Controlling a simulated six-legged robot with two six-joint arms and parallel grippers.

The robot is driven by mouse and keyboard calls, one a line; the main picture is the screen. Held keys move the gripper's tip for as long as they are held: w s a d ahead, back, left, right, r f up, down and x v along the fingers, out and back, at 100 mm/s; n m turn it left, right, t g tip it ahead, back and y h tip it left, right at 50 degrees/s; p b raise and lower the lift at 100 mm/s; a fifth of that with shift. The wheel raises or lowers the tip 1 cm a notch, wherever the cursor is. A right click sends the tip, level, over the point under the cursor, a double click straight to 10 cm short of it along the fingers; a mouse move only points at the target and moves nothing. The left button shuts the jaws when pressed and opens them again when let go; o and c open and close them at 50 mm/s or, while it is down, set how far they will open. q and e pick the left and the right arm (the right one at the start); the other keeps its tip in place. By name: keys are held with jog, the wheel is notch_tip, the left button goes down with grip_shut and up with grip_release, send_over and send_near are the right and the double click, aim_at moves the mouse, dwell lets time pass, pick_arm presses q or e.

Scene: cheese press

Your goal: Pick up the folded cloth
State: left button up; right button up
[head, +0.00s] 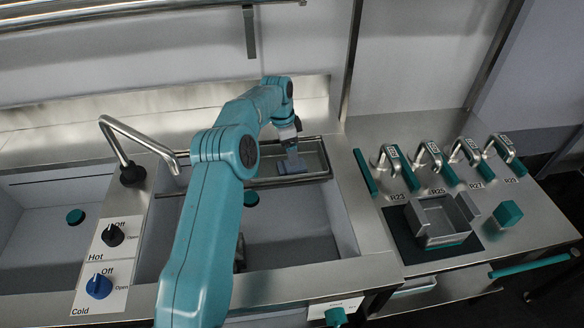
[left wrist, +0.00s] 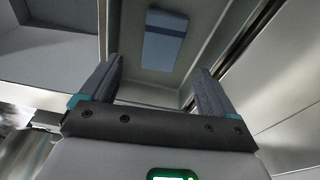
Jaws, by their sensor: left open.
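The folded cloth (head: 290,168) is a small blue-grey rectangle. It lies in a shallow metal tray (head: 318,178) at the back of the right sink basin. My left gripper (head: 292,150) is just above the cloth in the head view. In the left wrist view my left gripper (left wrist: 157,68) has its two fingers wide apart with nothing between them. Whether a finger touches the cloth I cannot tell. My right gripper is not in view.
A bent tap (head: 135,148) stands left of my arm, near the hot knob (head: 113,235) and cold knob (head: 99,286). On the right counter are several teal-and-metal clamps (head: 430,157), an open metal box (head: 440,220) and a teal block (head: 508,213). The tray's raised rim surrounds the cloth.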

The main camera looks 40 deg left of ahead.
pick_arm(q)
jog(key=f, duration=0.4)
jog(key=f+p, duration=0.1)
jog(key=f, duration=0.1)
jog(key=shift+w+f, duration=0.3)
jog(key=shift+f, duration=0.1)
jog(key=c, duration=1.1)
